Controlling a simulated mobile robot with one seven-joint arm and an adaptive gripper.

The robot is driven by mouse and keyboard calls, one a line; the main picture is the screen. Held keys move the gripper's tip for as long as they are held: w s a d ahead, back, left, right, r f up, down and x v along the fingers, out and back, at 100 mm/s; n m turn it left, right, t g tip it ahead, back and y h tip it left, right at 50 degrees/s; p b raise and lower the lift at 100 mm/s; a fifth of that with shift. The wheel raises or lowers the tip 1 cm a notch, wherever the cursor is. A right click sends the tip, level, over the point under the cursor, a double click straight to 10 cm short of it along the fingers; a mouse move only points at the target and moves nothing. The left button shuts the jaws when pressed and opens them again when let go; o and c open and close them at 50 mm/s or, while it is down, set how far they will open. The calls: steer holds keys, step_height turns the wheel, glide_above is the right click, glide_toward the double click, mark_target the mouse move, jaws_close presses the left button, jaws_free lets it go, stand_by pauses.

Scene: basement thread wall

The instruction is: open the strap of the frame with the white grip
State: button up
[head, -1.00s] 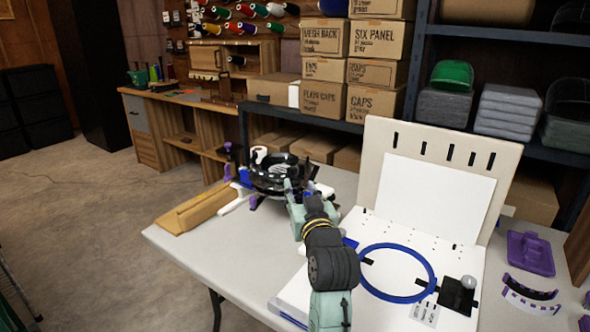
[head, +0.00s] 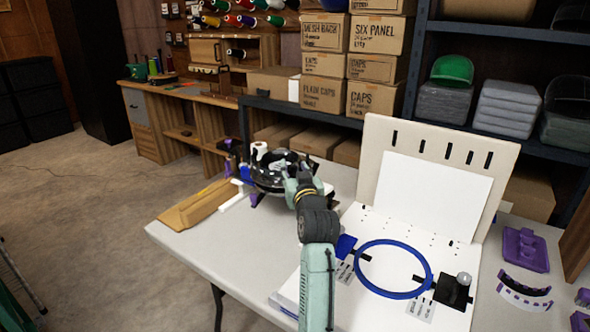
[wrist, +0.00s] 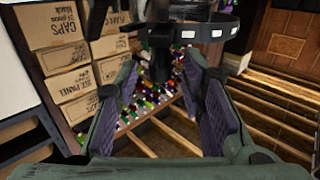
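A dark round cap frame (head: 268,178) stands at the far left part of the table, with a white grip (head: 236,196) reaching out at its lower left. My gripper (head: 298,180) is at the right side of this frame in the head view; my arm hides its fingertips there. In the wrist view my gripper (wrist: 163,105) is open, its two purple-padded fingers wide apart. A black strap (wrist: 190,31) with white rectangles crosses the top of that view. A dark upright piece (wrist: 158,65) shows between the fingers; I cannot tell whether anything touches it.
A cardboard piece (head: 196,206) lies at the table's left edge. A blue hoop (head: 393,243) lies on the white board in front of a tall slotted panel (head: 435,150). Purple parts (head: 526,249) lie at the right. Stacked boxes (head: 322,92) stand behind the table.

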steer(key=shift+c, duration=0.3)
jaws_close()
stand_by(0.6)
